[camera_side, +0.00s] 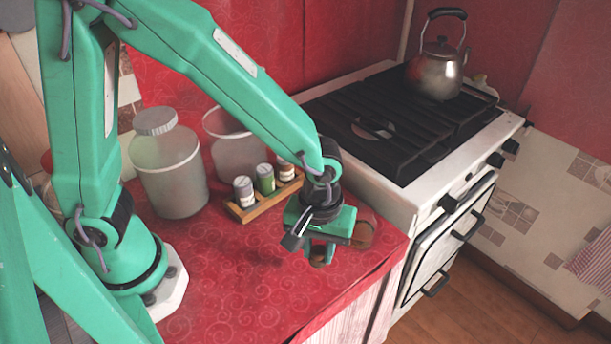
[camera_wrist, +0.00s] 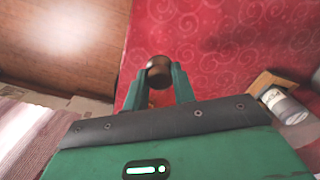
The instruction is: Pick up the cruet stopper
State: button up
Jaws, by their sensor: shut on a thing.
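The cruet stopper is a small, round, dark brown knob (camera_wrist: 158,70). It sits between the two green fingertips of my gripper (camera_wrist: 160,80) in the wrist view, with a small orange-brown part visible below it. In the side view my gripper (camera_side: 322,250) hangs over the right front part of the red counter, and the brown stopper (camera_side: 317,262) shows at its fingertips, partly hidden by them. My gripper is shut on the stopper. A shadow lies on the cloth to the left, and the stopper looks raised above the counter.
A reddish-brown rounded thing (camera_side: 364,236) is partly hidden behind my gripper. A wooden rack (camera_side: 240,213) of small jars stands behind, beside a large lidded jar (camera_side: 168,165) and an open clear container (camera_side: 238,150). The stove (camera_side: 400,120) with a kettle (camera_side: 436,72) is at right. The front counter is clear.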

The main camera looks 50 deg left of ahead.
jog(key=s+d+r, duration=0.5)
jog(key=s+r, duration=0.1)
jog(key=s, duration=0.4)
jog(key=shift+s+r, duration=0.25)
jog(key=shift+r, duration=0.1)
